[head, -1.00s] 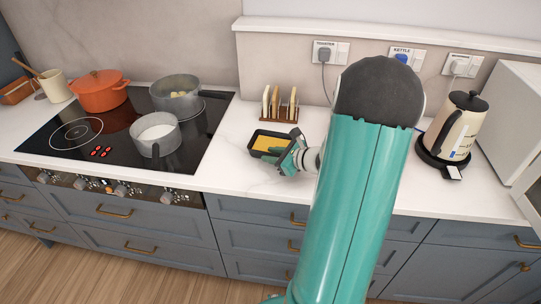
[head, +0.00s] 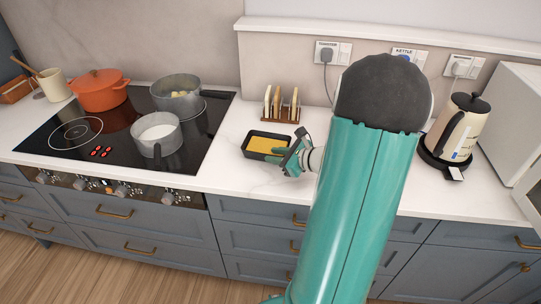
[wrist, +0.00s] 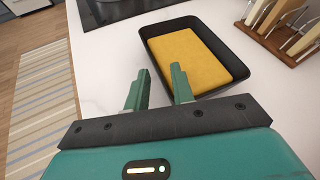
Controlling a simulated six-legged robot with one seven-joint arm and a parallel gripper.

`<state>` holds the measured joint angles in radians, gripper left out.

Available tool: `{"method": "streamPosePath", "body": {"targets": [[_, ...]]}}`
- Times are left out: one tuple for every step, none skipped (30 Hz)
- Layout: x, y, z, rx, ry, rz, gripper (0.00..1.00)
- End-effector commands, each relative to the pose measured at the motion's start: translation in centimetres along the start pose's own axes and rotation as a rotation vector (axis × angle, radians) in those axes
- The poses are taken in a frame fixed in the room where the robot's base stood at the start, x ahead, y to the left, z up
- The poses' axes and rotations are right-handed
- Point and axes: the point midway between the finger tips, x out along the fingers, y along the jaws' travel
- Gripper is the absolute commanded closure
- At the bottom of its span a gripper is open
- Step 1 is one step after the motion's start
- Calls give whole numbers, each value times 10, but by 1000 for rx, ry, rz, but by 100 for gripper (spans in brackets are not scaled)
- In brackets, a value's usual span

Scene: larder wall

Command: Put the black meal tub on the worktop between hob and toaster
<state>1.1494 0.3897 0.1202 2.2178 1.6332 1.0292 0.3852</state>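The black meal tub (head: 256,156), with a flat yellow filling, sits upright on the white worktop (head: 226,179), right of the hob (head: 70,145) and in front of the toast rack. It also shows in the wrist view (wrist: 228,38), just beyond my fingertips. My gripper (head: 290,157) is at the tub's right side. No toaster shows; a socket label on the wall reads "toaster", and my arm hides part of the worktop.
A wooden rack with toast (head: 280,107) stands close behind the tub. The hob carries a pan of white liquid (head: 157,134), a pan with yellowish food (head: 176,92) and an orange pot (head: 101,92). A kettle (head: 457,130) stands at right. Worktop left of the tub is clear.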

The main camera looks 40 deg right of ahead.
Motion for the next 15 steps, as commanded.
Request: {"method": "streamPosePath", "body": {"targets": [[-13,-1,0,-1,1,-5,76],[-20,-2,0,-2,1,-6,76],[-29,-2,0,-2,2,-7,76],[-36,-1,0,-1,1,-6,76],[-42,-1,0,0,2,-6,76],[-51,-1,0,-1,1,-6,76],[-57,-1,0,-1,1,-5,76],[-63,-1,0,-1,1,-6,76],[-70,-1,0,-1,1,-4,76],[-75,-1,0,-1,1,-5,76],[-79,-1,0,0,1,-5,76],[-84,-1,0,0,1,-3,76],[-87,-1,0,0,0,-3,76],[-89,-1,0,0,0,-3,76],[-92,-1,0,0,0,-3,76]]}}
